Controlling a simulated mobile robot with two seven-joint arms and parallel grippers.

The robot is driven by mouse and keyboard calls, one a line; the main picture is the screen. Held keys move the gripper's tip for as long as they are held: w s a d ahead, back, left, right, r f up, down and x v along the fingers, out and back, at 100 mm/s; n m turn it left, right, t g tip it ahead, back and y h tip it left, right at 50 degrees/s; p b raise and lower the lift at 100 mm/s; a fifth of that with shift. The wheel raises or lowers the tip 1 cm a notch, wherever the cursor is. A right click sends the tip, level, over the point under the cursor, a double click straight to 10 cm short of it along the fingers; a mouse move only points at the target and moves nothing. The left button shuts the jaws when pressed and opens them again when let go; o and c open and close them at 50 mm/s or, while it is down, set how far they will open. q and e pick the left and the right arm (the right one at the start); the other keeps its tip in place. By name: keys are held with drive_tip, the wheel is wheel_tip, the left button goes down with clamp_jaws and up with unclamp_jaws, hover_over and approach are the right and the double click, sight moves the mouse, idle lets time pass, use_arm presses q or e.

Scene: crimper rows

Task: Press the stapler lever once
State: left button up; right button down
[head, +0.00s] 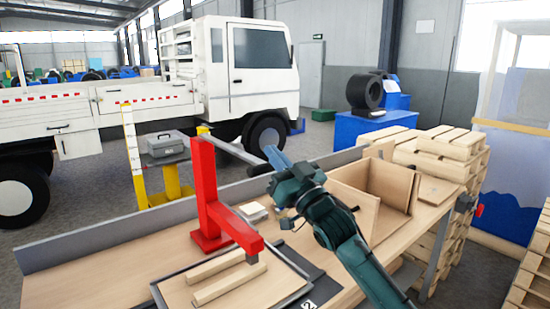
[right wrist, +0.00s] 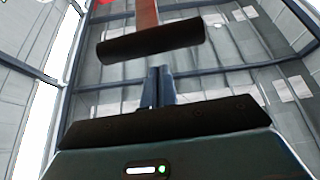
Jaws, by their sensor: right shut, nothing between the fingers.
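The red stapler (head: 205,190) stands upright on the wooden bench, with a red arm reaching forward over a tray. Its grey lever (head: 234,150) slopes from the top of the post toward my right gripper (head: 271,153). In the right wrist view, the lever's dark crossbar handle (right wrist: 150,42) lies across the picture, just beyond the fingertips of my right gripper (right wrist: 158,72). That gripper is shut and empty. A gap shows between fingertips and handle in that view; the depth between them is unclear. My left gripper is not in view.
Two wooden strips (head: 228,281) lie in the tray under the red arm. An open wooden box (head: 375,200) stands right of the stapler, near my right arm. A grey rail (head: 100,238) edges the bench's back. A truck (head: 225,75) stands behind.

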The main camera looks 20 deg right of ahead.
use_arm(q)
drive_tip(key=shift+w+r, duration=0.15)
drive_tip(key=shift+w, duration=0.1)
use_arm(e)
drive_tip(key=shift+w+f, duration=0.1)
drive_tip(key=shift+f, duration=0.85)
drive_tip(key=shift+f, duration=0.1)
